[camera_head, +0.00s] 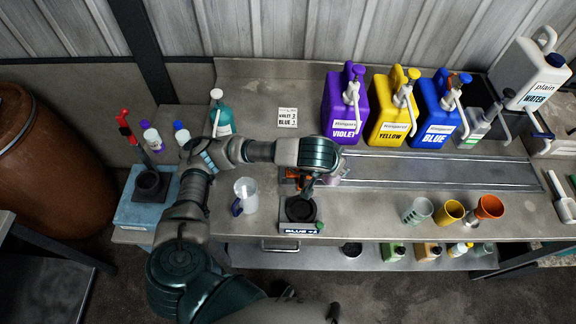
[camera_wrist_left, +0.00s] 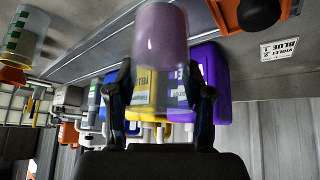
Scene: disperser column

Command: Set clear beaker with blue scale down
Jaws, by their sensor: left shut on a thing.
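My left gripper (camera_head: 318,180) is shut on a clear beaker with violet contents, seen between its fingers in the left wrist view (camera_wrist_left: 161,45). In the head view the beaker (camera_head: 332,179) is mostly hidden by my wrist. No blue scale can be made out on it. The beaker is held over the counter, beside an orange and black stand; I cannot tell whether its base touches anything. My right gripper is not in view.
The stand has a black round plate (camera_head: 300,208) and a "BLUE" label. A clear jug (camera_head: 245,195) stands left of it. A green-scaled beaker (camera_head: 418,211), yellow cup (camera_head: 450,212) and orange cup (camera_head: 488,207) stand right. Violet (camera_head: 344,112), yellow (camera_head: 392,108) and blue (camera_head: 437,110) jugs stand behind.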

